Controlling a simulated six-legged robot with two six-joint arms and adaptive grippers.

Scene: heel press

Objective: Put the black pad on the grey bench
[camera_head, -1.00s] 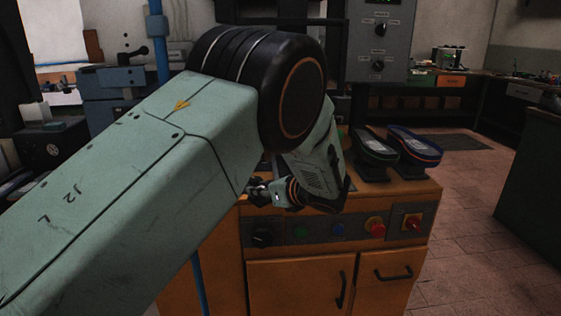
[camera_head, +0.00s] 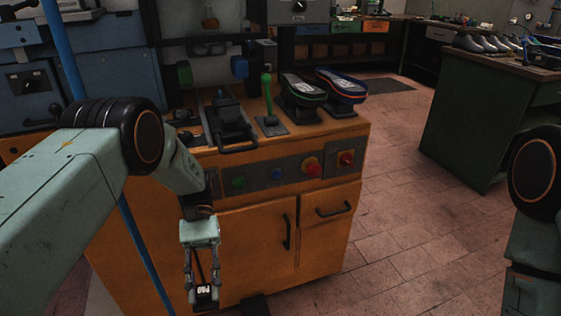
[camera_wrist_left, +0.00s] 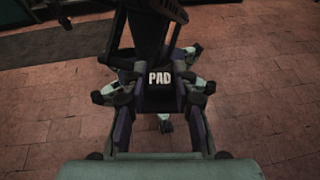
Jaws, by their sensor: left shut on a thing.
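My left gripper (camera_head: 204,290) hangs low in front of the orange cabinet in the head view, fingers pointing down. It is shut on the black pad (camera_head: 205,293), a small dark block with white "PAD" lettering. In the left wrist view the pad (camera_wrist_left: 160,78) sits between the two fingers, lettering toward the camera, above the tiled floor. A dark green-grey bench (camera_head: 462,130) stands at the right of the head view; I cannot tell whether it is the grey bench. My right arm shows at the right edge, but its gripper is out of view.
The orange cabinet (camera_head: 330,250) carries a press, a green lever (camera_head: 267,95) and two shoe forms (camera_head: 302,90). Buttons and red knobs line its front. A blue pole stands at left. Tiled floor (camera_head: 420,235) is open between the cabinet and the bench at right.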

